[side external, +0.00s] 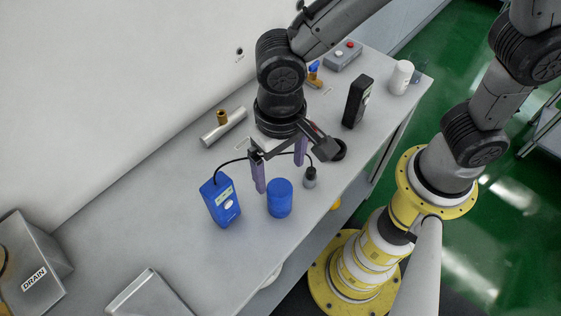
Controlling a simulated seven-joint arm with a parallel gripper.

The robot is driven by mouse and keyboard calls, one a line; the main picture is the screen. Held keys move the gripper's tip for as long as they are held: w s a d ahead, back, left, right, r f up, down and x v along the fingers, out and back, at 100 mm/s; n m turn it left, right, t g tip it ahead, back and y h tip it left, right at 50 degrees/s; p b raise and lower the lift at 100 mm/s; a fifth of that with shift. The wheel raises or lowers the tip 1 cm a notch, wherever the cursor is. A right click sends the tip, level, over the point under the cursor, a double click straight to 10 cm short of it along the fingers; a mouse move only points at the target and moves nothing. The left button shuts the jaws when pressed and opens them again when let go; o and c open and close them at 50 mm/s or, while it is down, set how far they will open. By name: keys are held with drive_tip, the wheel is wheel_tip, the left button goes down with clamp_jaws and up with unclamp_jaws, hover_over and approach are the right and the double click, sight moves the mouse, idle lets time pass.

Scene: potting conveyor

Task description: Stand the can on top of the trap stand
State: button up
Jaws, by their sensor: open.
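A blue cylinder (280,199), which looks like the can, stands upright on the grey bench near its front edge. My gripper (280,179) points down with its two purple fingers apart. One finger shows left of the can's top and the other up and to the right of it. The gap between them is empty as far as I see; I cannot tell how far above the can the tips are. A grey metal box labelled DRAIN (35,278) stands at the bottom left and may be the trap stand; its left part is out of frame.
A blue meter (221,199) stands just left of the can, its black cable looping behind my gripper to a small probe (310,177). A metal pipe with a brass fitting (222,127), a black device (357,101), a white canister (401,78) and a tray (150,295) are around. Bench left of the meter is clear.

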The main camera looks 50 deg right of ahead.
drive_tip(key=shift+d+r, duration=0.15)
drive_tip(key=shift+r, duration=0.4)
drive_tip(key=w+d+r+t+y, duration=0.1)
drive_tip(key=d+r+t, duration=0.1)
drive_tip(key=d+r, duration=0.75)
drive_tip(key=s+d+r+n+t+h, duration=0.1)
drive_tip(key=s+d, duration=0.6)
drive_tip(key=d, duration=0.7)
drive_tip(key=r+t, duration=0.1)
drive_tip(key=t, duration=0.1)
drive_tip(key=shift+s+d+r+n+t, duration=0.2)
drive_tip(key=shift+n+t, duration=0.1)
drive_tip(key=shift+n, duration=0.1)
